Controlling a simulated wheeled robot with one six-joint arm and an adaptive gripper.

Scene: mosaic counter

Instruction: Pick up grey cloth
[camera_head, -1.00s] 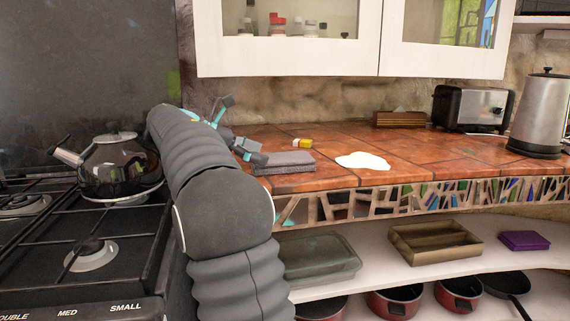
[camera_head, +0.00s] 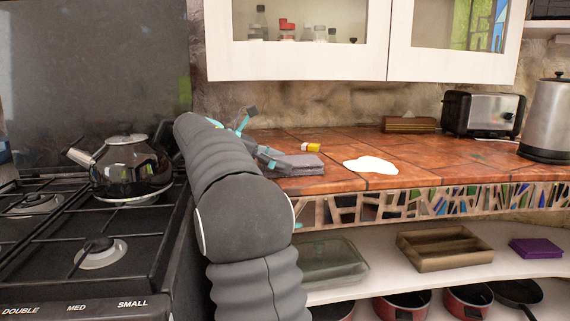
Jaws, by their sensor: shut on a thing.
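The grey cloth (camera_head: 299,164) is a folded, flat stack on the red-tiled counter, near its front edge. My gripper (camera_head: 273,158) is at the cloth's left end, with its fingers shut on it. My arm comes in from the lower middle and hides part of the gripper. Whether the cloth is clear of the counter cannot be told.
A white puddle-like patch (camera_head: 371,166) lies on the counter (camera_head: 424,160) right of the cloth. A small yellow object (camera_head: 312,147) is just behind it. A black kettle (camera_head: 130,167) stands on the stove at left. A toaster (camera_head: 484,114) and steel kettle (camera_head: 548,120) stand at right.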

